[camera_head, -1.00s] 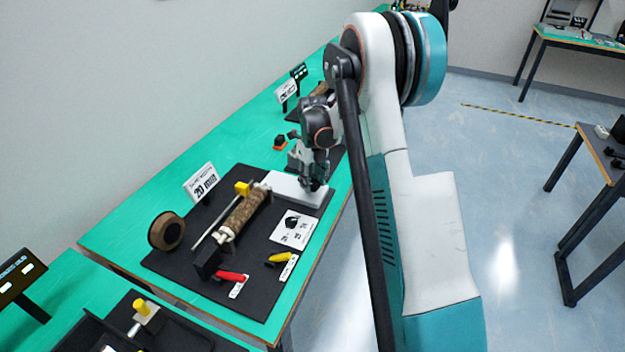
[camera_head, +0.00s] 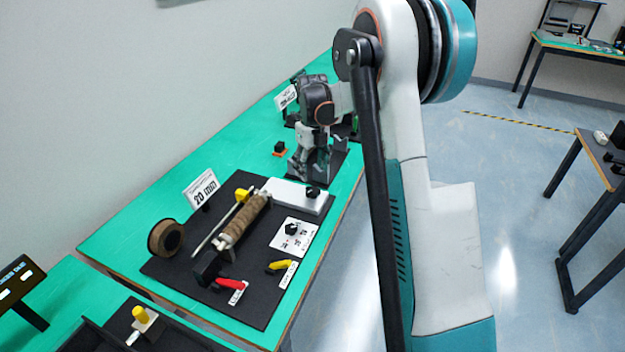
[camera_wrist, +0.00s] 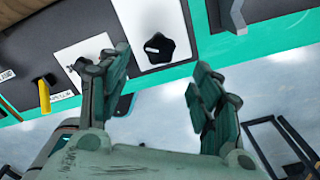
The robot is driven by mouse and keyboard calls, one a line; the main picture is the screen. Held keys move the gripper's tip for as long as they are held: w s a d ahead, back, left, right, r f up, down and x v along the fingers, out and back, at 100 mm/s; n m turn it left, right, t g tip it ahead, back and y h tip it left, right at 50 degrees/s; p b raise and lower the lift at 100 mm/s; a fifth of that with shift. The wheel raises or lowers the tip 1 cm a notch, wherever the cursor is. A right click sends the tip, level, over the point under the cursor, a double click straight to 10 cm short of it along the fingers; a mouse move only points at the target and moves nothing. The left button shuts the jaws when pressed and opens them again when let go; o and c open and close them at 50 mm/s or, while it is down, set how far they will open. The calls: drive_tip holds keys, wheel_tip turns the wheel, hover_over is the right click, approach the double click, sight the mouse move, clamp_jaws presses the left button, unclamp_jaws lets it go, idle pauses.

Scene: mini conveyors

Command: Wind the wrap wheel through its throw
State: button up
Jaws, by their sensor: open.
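A black star-shaped knob (camera_head: 313,191), which looks like the wrap wheel, sits on the right end of a white block (camera_head: 285,190). It also shows in the wrist view (camera_wrist: 158,47), beyond and between my fingertips. A brown wrapped roller (camera_head: 243,220) lies beside the block on a black board (camera_head: 180,268). My gripper (camera_head: 313,176) is open and empty, raised just past the white block and apart from the knob. Its spread fingers (camera_wrist: 160,75) show in the wrist view; the left one partly covers a white card with another black knob (camera_wrist: 78,66).
A red lever (camera_head: 232,283) and a yellow lever (camera_head: 278,267) stand at the board's near edge. A brown spool (camera_head: 166,238) and a "20 min" sign (camera_head: 202,189) are at the left. Another black board lies under my gripper.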

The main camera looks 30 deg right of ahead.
drive_tip(key=shift+r, duration=2.1)
drive_tip(key=s+a+r+n+t, duration=0.4)
drive_tip(key=s+a+r+n, duration=0.95)
drive_tip(key=n, duration=0.45)
drive_tip(key=s+a+f+n+t, duration=0.1)
drive_tip(key=s+a+f+n, duration=0.1)
drive_tip(key=s+n, duration=0.6)
drive_tip(key=s+a+f+n+t, duration=0.2)
drive_tip(key=s+a+n, duration=0.1)
drive_tip(key=s+n, duration=0.5)
drive_tip(key=shift+s+a+f+n, duration=0.3)
drive_tip(key=shift+s+a, duration=0.05)
drive_tip(key=shift+s, duration=0.6)
